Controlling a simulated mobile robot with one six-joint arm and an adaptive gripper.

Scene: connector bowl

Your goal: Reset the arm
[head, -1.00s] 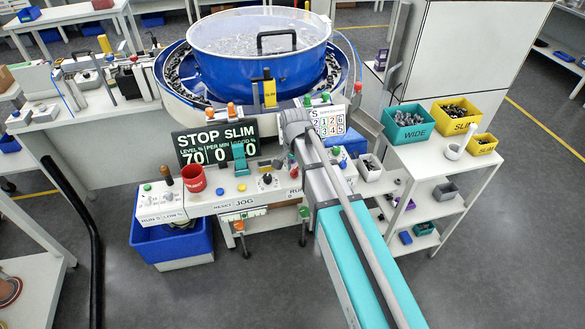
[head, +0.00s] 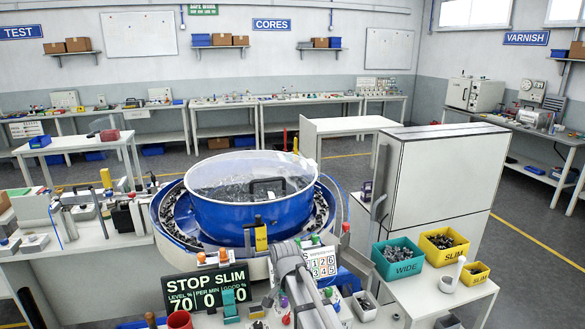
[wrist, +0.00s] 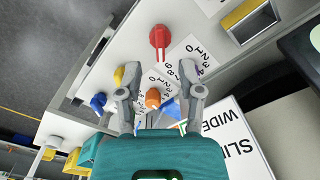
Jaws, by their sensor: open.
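My gripper (wrist: 158,95) is open and empty in the wrist view, its two grey fingers spread apart. It hangs over a white control panel (wrist: 195,45) with a red knob (wrist: 160,40), an orange knob (wrist: 153,97) and number dials. In the head view my arm (head: 300,285) reaches up from the bottom centre toward the panel in front of the blue bowl feeder (head: 250,195). The fingertips are hidden there behind my arm.
A black display reading STOP SLIM (head: 205,290) stands left of my arm. A teal WIDE bin (head: 398,268) and a yellow SLIM bin (head: 443,257) sit on the right table. A tall grey cabinet (head: 440,190) stands behind them. Grey floor shows at right.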

